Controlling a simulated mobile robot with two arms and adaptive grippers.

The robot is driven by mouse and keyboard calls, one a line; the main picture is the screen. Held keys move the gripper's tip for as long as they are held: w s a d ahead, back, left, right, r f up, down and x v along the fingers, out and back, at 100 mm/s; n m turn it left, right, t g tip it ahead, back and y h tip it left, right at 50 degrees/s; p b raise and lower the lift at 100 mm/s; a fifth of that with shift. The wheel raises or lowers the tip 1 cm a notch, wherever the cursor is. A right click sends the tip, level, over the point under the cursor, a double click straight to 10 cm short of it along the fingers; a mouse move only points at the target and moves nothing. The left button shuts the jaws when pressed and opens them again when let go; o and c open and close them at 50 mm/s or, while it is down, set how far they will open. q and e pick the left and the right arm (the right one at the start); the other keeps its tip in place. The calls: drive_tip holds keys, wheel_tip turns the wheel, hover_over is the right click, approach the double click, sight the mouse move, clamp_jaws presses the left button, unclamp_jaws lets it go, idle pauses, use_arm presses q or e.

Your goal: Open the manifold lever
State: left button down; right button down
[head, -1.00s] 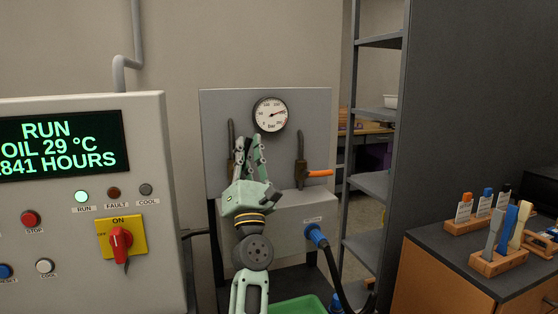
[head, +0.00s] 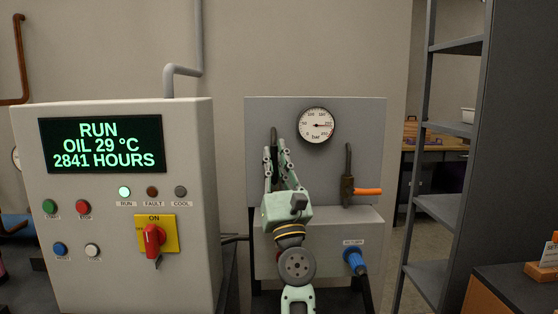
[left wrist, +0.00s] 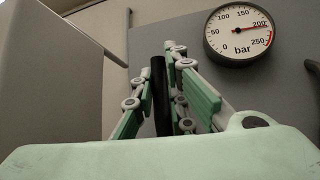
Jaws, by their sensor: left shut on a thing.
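A grey panel (head: 320,163) carries a round gauge and two dark upright pipe fittings. The right fitting (head: 347,185) has an orange lever (head: 368,191) lying level and pointing right. At the left fitting, my left gripper (head: 277,153) is shut on a dark upright bar (head: 274,139), which I take to be the manifold lever. In the left wrist view the black bar (left wrist: 160,95) stands upright between the green finger pads. The fingers and gripper body hide the lower part of the left fitting. My right gripper is not in view.
A control cabinet (head: 120,270) with a lit display and red switch stands close on the left. A blue connector (head: 355,262) with a black cable sits below the panel. Shelving (head: 450,130) stands to the right.

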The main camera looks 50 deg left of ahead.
use_arm(q)
drive_tip(key=c, duration=1.7)
unclamp_jaws()
drive_tip(key=shift+a, duration=0.1)
drive_tip(key=shift+c, duration=0.2)
drive_tip(key=v, duration=1.2)
